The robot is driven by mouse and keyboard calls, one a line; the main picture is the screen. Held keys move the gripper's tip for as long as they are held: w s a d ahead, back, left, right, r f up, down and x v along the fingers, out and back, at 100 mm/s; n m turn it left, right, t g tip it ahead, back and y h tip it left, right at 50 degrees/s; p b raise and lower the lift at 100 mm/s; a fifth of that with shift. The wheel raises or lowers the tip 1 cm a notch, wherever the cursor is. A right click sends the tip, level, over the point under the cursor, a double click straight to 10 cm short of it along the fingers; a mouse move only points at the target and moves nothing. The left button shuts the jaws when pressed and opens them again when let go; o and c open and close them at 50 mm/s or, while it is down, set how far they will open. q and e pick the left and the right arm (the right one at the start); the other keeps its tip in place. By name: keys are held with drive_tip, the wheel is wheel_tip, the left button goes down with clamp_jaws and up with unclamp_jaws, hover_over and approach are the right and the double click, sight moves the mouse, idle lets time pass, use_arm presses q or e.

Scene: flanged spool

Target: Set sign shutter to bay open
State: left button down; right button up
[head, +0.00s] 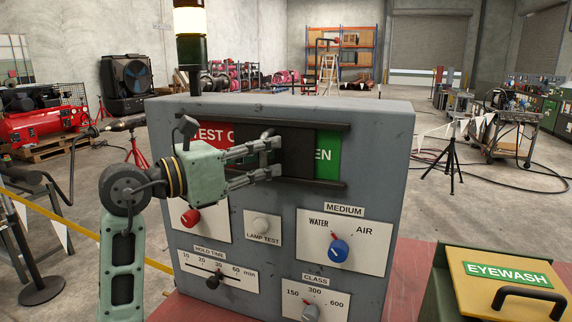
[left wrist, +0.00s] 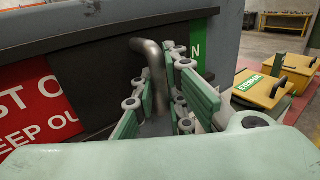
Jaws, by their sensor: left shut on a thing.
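The sign shutter (head: 297,152) is a dark sliding plate between two rails on the upper front of the grey cabinet. It covers the middle of the sign. Left of it shows part of the red side (head: 216,134), with "TEST O" partly readable; right of it shows the green side (head: 328,154) ending in "EN". My left gripper (head: 270,158) is at the shutter, shut on its bent metal handle (left wrist: 151,70). In the left wrist view the handle stands between the finger pads, and the shutter plate (left wrist: 105,72) lies behind it. My right gripper is not in view.
Below the sign are a red knob (head: 190,217), a lamp test button (head: 262,225), a blue medium knob (head: 338,250), a hold time slider (head: 213,282) and a class knob (head: 311,313). An eyewash box (head: 480,300) stands at right.

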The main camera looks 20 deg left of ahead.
use_arm(q)
drive_tip(key=a+b, duration=0.2)
drive_tip(key=a, duration=1)
drive_tip(key=shift+w+a+b, duration=0.2)
drive_tip(key=shift+a+b, duration=0.1)
drive_tip(key=shift+r, duration=0.1)
drive_tip(key=c, duration=2.2)
unclamp_jaws()
drive_tip(key=shift+o, duration=0.8)
drive_tip(key=shift+a, duration=0.2)
drive_tip(key=shift+d, duration=0.1)
drive_tip(key=shift+s, duration=0.1)
drive_tip(key=v, duration=1.2)
